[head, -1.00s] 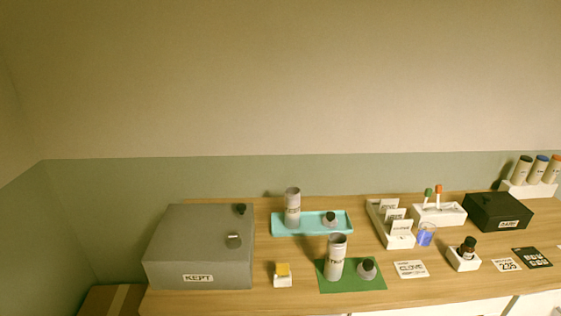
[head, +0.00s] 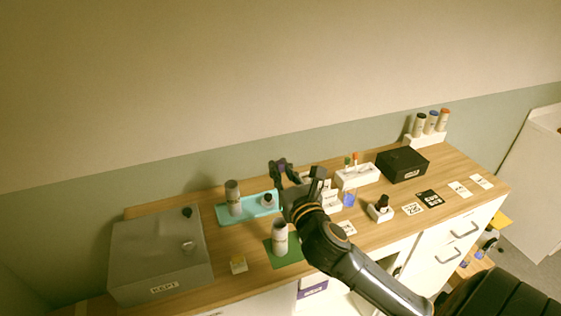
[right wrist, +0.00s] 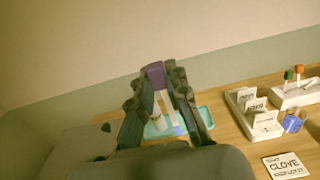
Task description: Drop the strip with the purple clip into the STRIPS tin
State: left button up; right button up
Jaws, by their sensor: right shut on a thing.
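My right gripper (head: 297,176) is raised over the table, behind and right of the green mat. In the right wrist view its fingers are shut on the purple clip (right wrist: 154,73). A pale strip (right wrist: 171,108) seems to hang below the clip, partly hidden by the fingers. One grey cylindrical tin (head: 233,197) stands upright on the turquoise tray (head: 223,221). My left gripper is not in view.
A grey KEPT box (head: 158,255) fills the table's left end. A dark-topped jar (head: 267,200) stands beside the tin on the tray. A card holder (head: 331,203), a white block with colored-tipped sticks (head: 357,177) and a black box (head: 402,164) stand to the right.

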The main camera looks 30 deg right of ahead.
send_over(281, 218)
jog(key=s+a, duration=0.1)
jog(key=s, duration=0.1)
notch_tip(281, 218, down, 8)
pick_arm(q)
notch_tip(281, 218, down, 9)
jog(key=b, duration=0.8)
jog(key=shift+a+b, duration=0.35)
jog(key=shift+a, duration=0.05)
pick_arm(e)
notch_tip(281, 218, down, 8)
jog(key=shift+w+a, duration=0.15)
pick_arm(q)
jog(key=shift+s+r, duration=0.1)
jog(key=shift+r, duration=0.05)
pick_arm(e)
jog(key=o, duration=0.8)
jog(key=shift+o, duration=0.2)
